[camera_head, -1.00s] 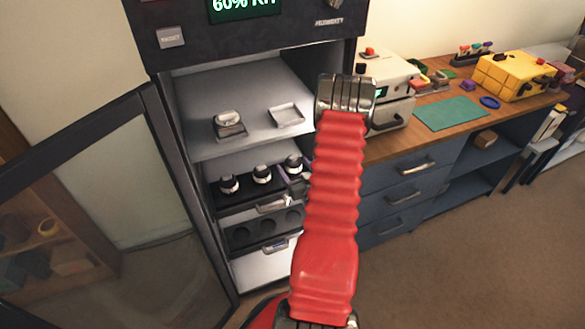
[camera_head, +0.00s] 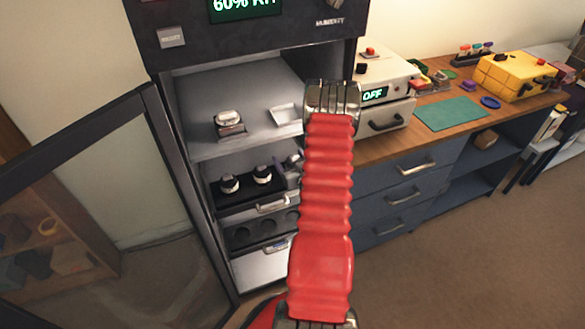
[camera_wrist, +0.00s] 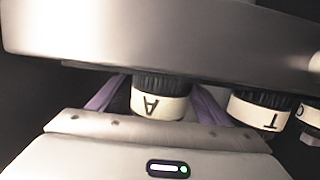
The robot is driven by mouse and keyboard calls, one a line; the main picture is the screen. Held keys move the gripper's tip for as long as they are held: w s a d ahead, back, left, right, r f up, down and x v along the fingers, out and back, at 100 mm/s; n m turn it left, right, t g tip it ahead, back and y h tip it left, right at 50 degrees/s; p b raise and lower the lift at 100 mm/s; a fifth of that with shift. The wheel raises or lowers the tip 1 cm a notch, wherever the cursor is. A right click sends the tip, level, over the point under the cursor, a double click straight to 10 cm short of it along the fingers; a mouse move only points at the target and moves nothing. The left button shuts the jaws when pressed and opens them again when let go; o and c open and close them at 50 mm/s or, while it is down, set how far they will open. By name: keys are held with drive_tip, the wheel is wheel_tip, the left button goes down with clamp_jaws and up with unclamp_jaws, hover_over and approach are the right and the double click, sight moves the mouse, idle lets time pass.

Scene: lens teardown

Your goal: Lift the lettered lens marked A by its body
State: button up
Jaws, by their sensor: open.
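The lens marked A (camera_wrist: 160,106) has a black ribbed top and a cream band whose letter appears upside down in the wrist view. My gripper (camera_wrist: 158,96) is open, with a purple-padded finger on each side of this lens; I cannot tell whether they touch it. In the head view my gripper (camera_head: 291,180) is at the right end of the lens row, mostly behind my red arm, and it largely hides this lens. The lens marked T (camera_wrist: 255,110) stands to the right in the wrist view, outside the fingers.
Two lenses (camera_head: 262,174) show on the black pull-out tray (camera_head: 246,203) in the open cabinet. A pale shelf (camera_head: 215,150) lies close above, holding a small silver-topped item (camera_head: 228,119) and a shallow dish (camera_head: 286,115). The open glass door (camera_head: 160,150) is at left.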

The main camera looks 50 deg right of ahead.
idle(0.5)
drive_tip(key=c, duration=1.1)
